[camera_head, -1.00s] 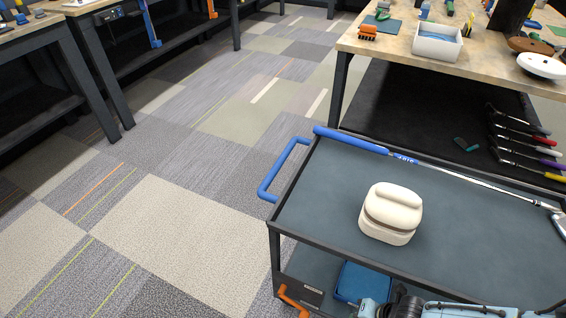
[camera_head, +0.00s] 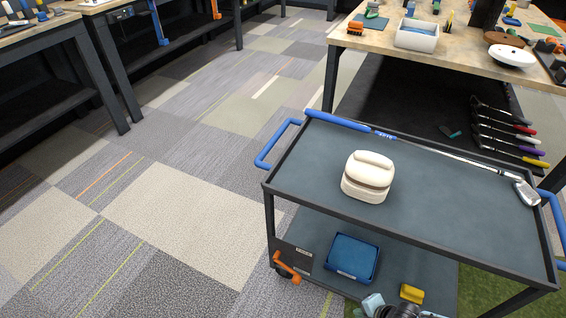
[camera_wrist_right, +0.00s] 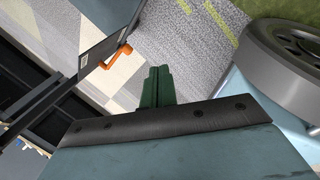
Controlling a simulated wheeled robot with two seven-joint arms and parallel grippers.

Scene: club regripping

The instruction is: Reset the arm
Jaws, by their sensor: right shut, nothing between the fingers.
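My right gripper shows in the right wrist view, its two dark green fingers (camera_wrist_right: 158,75) pressed together with nothing between them. It points toward the floor and the cart's frame. In the head view only a small part of my right arm shows at the bottom edge, in front of the cart. The golf club lies across the cart's top, with its blue grip (camera_head: 336,121) over the far left edge and its iron head (camera_head: 527,193) at the right. It is clear of my right arm. My left gripper is not in view.
The cart (camera_head: 450,220) has a cream two-part block (camera_head: 367,176) on top. A blue tray (camera_head: 352,257) and a yellow block (camera_head: 411,293) are on its lower shelf. An orange lever (camera_head: 287,267) sticks out at the front left. A workbench (camera_head: 350,39) stands behind. Floor at left is clear.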

